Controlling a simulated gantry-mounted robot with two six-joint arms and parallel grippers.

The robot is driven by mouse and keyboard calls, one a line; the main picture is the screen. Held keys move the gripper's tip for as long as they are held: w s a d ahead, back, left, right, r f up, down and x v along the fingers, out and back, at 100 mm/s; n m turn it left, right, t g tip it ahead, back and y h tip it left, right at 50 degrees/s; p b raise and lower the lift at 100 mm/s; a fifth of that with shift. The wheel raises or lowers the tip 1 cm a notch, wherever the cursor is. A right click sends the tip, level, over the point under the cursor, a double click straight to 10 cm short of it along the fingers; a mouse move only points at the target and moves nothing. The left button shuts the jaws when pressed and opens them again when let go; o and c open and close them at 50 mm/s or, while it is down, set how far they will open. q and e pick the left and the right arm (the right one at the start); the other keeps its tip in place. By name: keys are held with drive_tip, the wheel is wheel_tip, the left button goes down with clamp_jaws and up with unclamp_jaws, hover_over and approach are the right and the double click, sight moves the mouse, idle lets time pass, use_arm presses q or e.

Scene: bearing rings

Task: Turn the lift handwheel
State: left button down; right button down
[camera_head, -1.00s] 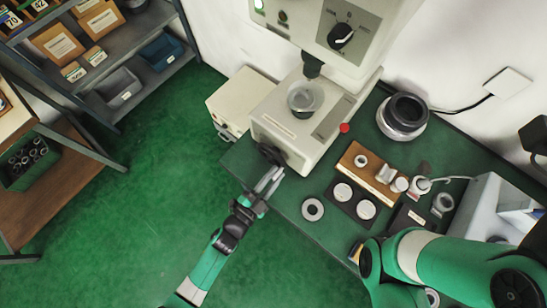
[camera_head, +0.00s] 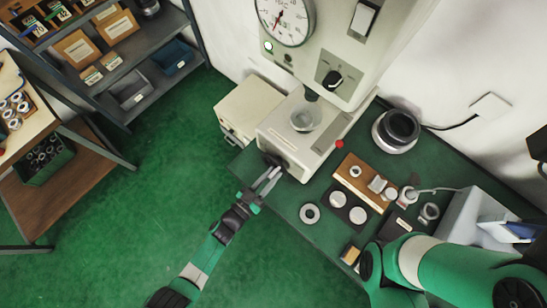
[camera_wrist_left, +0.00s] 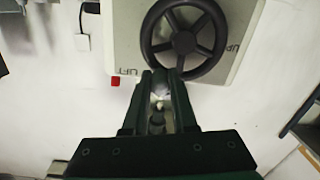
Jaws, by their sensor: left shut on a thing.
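The lift handwheel (camera_wrist_left: 209,73) is a black spoked wheel on a pale panel marked "LIFT" and "UP" in the left wrist view. In the head view it is a small dark shape (camera_head: 270,159) on the front of the cream press machine (camera_head: 284,147), mostly hidden. My left gripper (camera_head: 274,174) reaches it from below. In the left wrist view its fingers (camera_wrist_left: 161,80) are at the lower left rim, shut on the wheel; the exact contact is partly hidden. My right arm crosses the lower right of the head view, its gripper unseen.
A cream box (camera_head: 249,107) stands left of the machine. A shelf (camera_head: 112,91) is farther left, with open floor between.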

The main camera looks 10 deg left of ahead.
use_arm(q)
drive_tip(key=shift+w+a+r+n+p, duration=0.2)
drive_tip(key=shift+a+n+p, duration=0.25)
drive_tip(key=shift+n, duration=0.6)
drive_tip(key=shift+w+a+r+n+p, duration=0.2)
drive_tip(key=shift+a+n+p, duration=0.15)
drive_tip(key=shift+n, duration=0.7)
drive_tip(key=c, duration=0.7)
unclamp_jaws()
drive_tip(key=p+v, duration=0.3)
drive_tip(key=v, duration=0.8)
drive_tip(key=shift+s+a, duration=0.2)
drive_tip(key=shift+a, duration=0.05)
